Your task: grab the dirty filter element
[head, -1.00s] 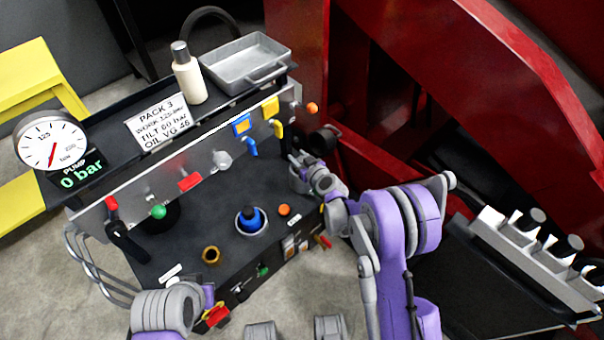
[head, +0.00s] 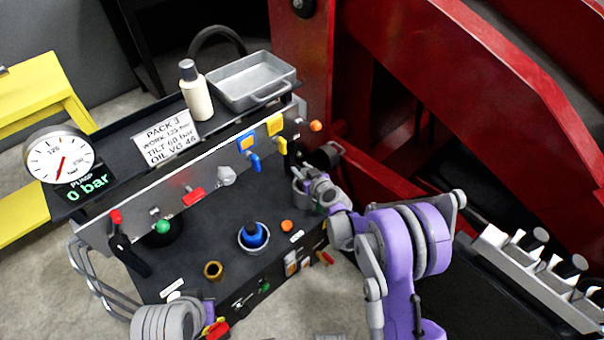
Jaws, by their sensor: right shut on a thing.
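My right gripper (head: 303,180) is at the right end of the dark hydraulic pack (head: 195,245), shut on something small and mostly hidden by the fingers. I cannot make out for sure whether this is the dirty filter element. A black round cup-like part (head: 327,155) is just beyond and to the right of the gripper; I cannot tell whether they touch. A blue part with a dark top (head: 254,235) stands in a pale ring on the pack top, apart from the gripper.
A panel with valves (head: 227,176) runs along the pack. Behind it are a white bottle (head: 197,95), an empty metal tray (head: 250,92) and a gauge (head: 60,156). A red steel frame (head: 400,180) stands close on the right, and a rack (head: 530,275) at the lower right.

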